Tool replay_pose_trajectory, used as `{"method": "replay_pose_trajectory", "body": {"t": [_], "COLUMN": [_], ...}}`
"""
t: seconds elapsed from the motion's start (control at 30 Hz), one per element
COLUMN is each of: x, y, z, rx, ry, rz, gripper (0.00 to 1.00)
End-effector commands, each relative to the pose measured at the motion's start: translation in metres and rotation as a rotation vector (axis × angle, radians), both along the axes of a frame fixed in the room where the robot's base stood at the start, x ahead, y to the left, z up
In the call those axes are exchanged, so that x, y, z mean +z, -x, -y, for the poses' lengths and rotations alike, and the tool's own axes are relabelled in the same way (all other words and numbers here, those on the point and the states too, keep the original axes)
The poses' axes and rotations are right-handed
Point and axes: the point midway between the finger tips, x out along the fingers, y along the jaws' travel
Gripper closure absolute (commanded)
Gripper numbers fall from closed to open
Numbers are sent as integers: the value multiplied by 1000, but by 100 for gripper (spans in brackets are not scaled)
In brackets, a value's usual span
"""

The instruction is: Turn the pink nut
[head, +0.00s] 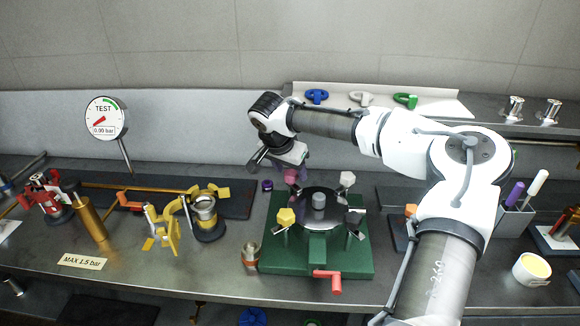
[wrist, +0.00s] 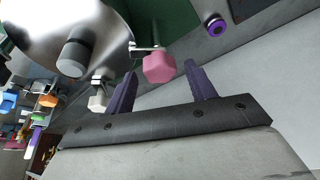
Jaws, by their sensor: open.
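The pink nut (wrist: 159,67) is a faceted knob on a metal swing bolt at the rim of a round steel lid (wrist: 95,30). In the wrist view it shows in front of my gripper (wrist: 161,78), whose two purple fingers are apart, one on each side of it in the picture. Whether they touch it I cannot tell. In the head view the pink nut (head: 291,175) is at the lid's back left, partly hidden by my gripper (head: 293,166), which comes down from behind and above.
A yellow nut (head: 286,217) and a whitish nut (head: 347,179) also sit around the lid, on a green base (head: 360,262) with a red crank (head: 329,281). Yellow clamps (head: 162,228) and a test gauge (head: 106,118) stand left.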

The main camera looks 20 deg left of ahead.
Motion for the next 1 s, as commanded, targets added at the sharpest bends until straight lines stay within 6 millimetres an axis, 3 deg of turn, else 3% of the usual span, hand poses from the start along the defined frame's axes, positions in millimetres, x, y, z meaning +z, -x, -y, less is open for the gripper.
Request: {"method": "replay_pose_trajectory", "body": {"t": [0.37, 0.7, 1.0], "x": [-5, -5, -6], "y": [-2, -2, -2], "z": [0, 1, 1], "rx": [0, 0, 20], "ry": [0, 0, -3], "rz": [0, 0, -2], "gripper": [46, 89, 89]}}
